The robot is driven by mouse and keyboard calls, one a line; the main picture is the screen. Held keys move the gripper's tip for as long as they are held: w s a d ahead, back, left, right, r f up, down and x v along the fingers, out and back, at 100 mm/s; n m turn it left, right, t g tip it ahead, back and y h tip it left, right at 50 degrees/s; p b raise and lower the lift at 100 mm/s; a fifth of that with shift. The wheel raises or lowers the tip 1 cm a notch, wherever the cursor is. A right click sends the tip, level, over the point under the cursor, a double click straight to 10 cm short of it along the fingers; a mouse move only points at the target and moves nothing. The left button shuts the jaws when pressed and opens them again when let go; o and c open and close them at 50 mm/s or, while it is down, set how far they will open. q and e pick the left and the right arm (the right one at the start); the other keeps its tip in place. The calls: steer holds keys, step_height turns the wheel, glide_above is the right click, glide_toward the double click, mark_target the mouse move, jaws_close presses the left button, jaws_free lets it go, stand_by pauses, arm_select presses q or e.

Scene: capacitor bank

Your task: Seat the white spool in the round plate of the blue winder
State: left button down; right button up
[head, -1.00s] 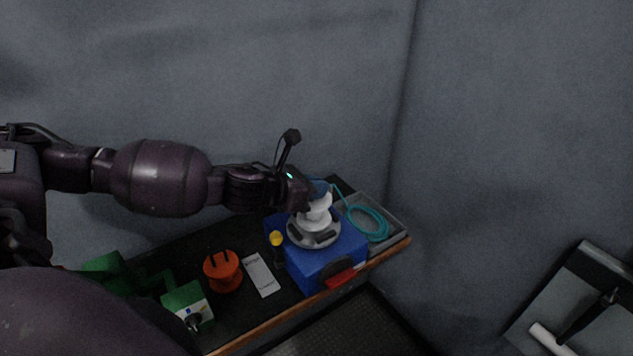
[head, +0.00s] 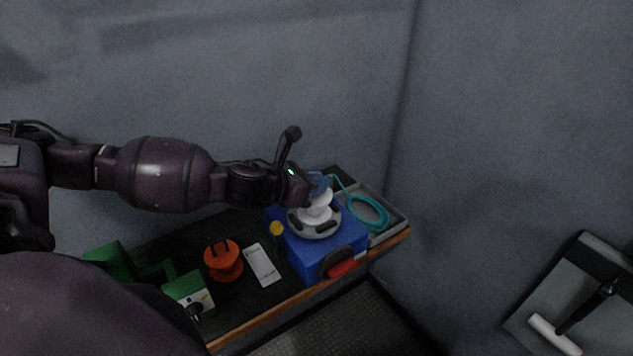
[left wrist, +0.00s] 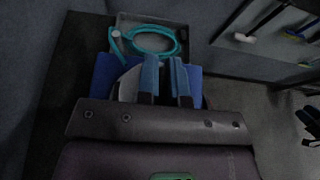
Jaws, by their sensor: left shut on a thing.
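The blue winder (head: 328,254) stands on the dark bench top, with its grey round plate (head: 301,226) facing up. The white spool (head: 318,209) is upright at the middle of the plate; I cannot tell whether it is fully seated. My left gripper (head: 318,184) is at the top of the spool and shut on it. In the left wrist view the two blue fingers (left wrist: 165,82) are close together over the blue winder (left wrist: 103,72), and the spool is hidden there. My right gripper does not show.
A grey tray with a teal cable coil (head: 368,213) is right of the winder. An orange spool (head: 223,262), a white label card (head: 262,264), a yellow-topped tool (head: 277,229) and green parts (head: 187,290) lie to the left. A wall rises behind the bench.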

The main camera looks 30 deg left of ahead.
arm_select(q)
steer(key=c, duration=1.2)
jaws_free()
steer(key=shift+o, duration=0.2)
steer(key=shift+b+v, duration=1)
steer(key=shift+v, duration=4.4)
